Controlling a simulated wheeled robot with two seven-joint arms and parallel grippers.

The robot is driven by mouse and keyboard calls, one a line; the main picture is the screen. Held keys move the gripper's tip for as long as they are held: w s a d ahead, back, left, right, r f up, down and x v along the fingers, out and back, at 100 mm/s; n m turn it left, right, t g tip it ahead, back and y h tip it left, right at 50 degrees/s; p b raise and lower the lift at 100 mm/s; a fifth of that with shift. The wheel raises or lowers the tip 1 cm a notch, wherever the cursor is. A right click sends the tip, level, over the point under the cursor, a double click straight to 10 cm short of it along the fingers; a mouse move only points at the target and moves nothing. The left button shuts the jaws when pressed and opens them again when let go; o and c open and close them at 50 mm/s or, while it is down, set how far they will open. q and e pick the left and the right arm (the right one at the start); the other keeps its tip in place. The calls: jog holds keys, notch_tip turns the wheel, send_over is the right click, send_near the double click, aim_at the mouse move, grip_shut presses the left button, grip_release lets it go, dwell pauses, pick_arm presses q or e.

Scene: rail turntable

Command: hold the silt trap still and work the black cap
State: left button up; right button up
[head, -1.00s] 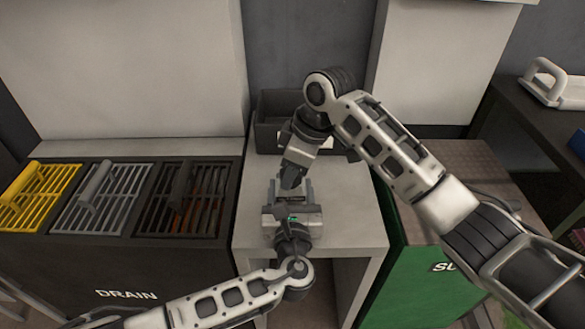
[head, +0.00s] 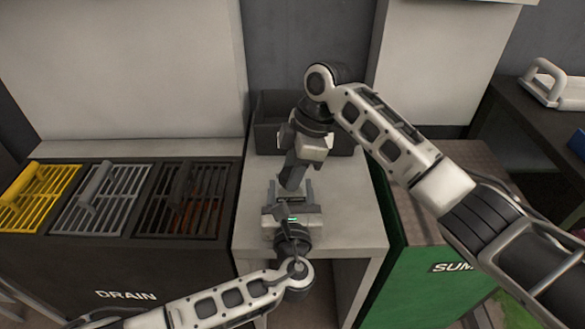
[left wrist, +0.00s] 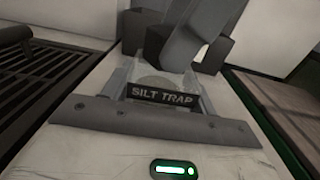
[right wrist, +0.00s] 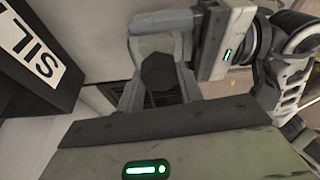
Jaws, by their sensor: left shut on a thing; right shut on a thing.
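The silt trap (left wrist: 160,82), a clear-looking body with a black "SILT TRAP" label, sits upright between the fingers of my left gripper (left wrist: 163,92). That gripper is shut on it from the front, low over the pale bench. In the head view the trap is mostly hidden by my grippers. The black cap (right wrist: 158,72), dark and faceted, shows in the right wrist view between the fingers of my right gripper (right wrist: 160,75). That gripper is shut on the cap from above and behind. My right gripper also shows in the head view (head: 291,184), just above the left one. Whether the cap is loose cannot be told.
A dark bin (head: 268,137) stands behind the grippers; its "SILT" lettering shows in the right wrist view (right wrist: 32,48). Yellow, grey and dark grates (head: 100,197) lie left over the drain. A green sump box (head: 415,275) stands right. The pale bench (head: 352,215) is bare around the grippers.

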jog(key=shift+r, duration=1.6)
jog(key=shift+r, duration=2.45)
pick_arm(q)
jog(key=o, duration=1.4)
jog(key=shift+o, duration=0.2)
